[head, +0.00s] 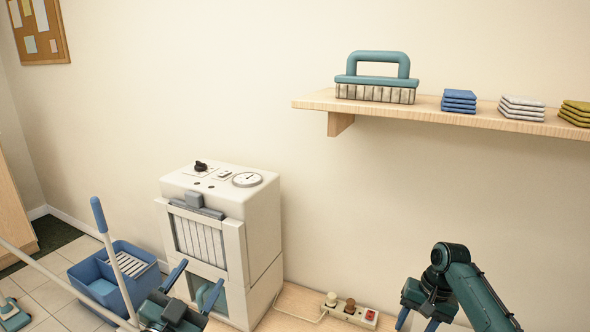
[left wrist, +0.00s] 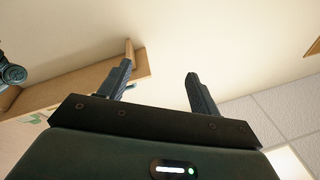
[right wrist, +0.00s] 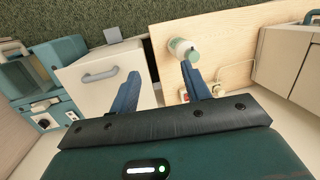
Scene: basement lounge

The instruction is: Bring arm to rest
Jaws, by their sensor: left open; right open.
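My left gripper (head: 193,285) is low in the head view, in front of the white appliance, with its two blue-grey fingers apart and pointing up. In the left wrist view its fingers (left wrist: 160,72) are open with nothing between them, against wall and a wooden shelf edge. My right arm bends at the lower right of the head view, and its gripper is partly cut off by the bottom edge. In the right wrist view the right gripper (right wrist: 161,72) is open and empty. A white and green bottle (right wrist: 184,48) shows beyond its right finger.
A white appliance (head: 262,245) stands against the wall by a power strip (head: 350,312). A wall shelf (head: 440,111) holds a teal brush (head: 375,78) and folded cloths (head: 459,101). A blue bucket (head: 110,285) stands at left. The wall between appliance and shelf is clear.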

